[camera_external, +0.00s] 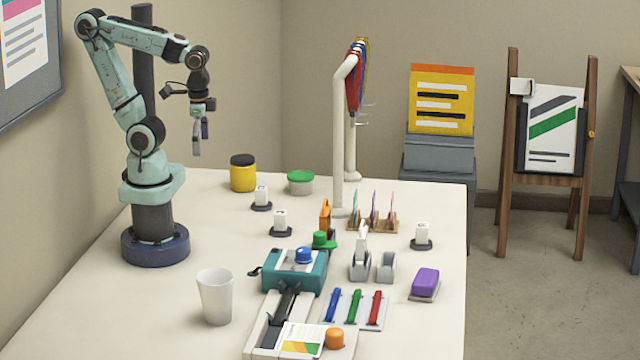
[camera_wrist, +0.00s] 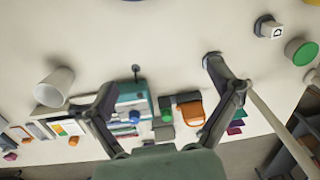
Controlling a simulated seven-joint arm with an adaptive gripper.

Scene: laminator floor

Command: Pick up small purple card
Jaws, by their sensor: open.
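A wooden rack (camera_external: 372,226) stands right of the white post in the external view and holds thin upright cards. The middle one is a small purple card (camera_external: 374,207), between a greenish card (camera_external: 356,205) and a pinkish one (camera_external: 391,207). In the wrist view, a purple card (camera_wrist: 235,127) shows just right of my right finger, partly hidden by it. My gripper (camera_external: 201,138) is open and empty, high above the back left of the table and well left of the rack. Its spread fingers (camera_wrist: 152,85) also show in the wrist view.
A tall white post (camera_external: 340,130) with hanging lanyards rises beside the rack. A teal device (camera_external: 293,270), tape dispensers, a purple block (camera_external: 425,281) and a white cup (camera_external: 215,295) stand nearer the front. The table's left side is mostly clear.

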